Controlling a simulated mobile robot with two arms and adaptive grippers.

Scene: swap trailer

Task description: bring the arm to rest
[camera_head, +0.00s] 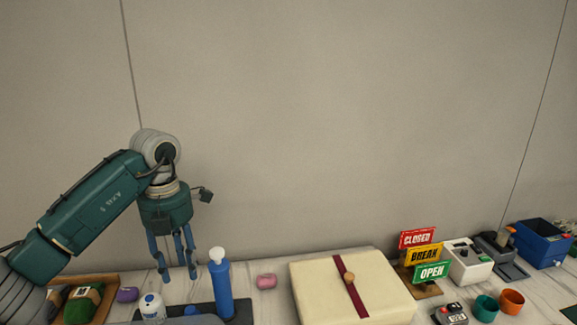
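My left arm (90,205) comes in from the left, bent at a grey joint, with the forearm pointing down. My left gripper (179,277) hangs downward over the back of the table. Its blue fingers are apart with nothing between them, so it is open and empty. A blue bottle with a white cap (222,285) stands upright just to its right in the picture. My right gripper is not in view.
The table (265,308) runs along a plain wall. A white bottle (152,307), a purple item (127,294) and a wooden tray (112,281) are at left. A pink item (266,281), a cream box (320,293), signs (424,254), cups (486,307) and a blue bin (545,246) lie rightward.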

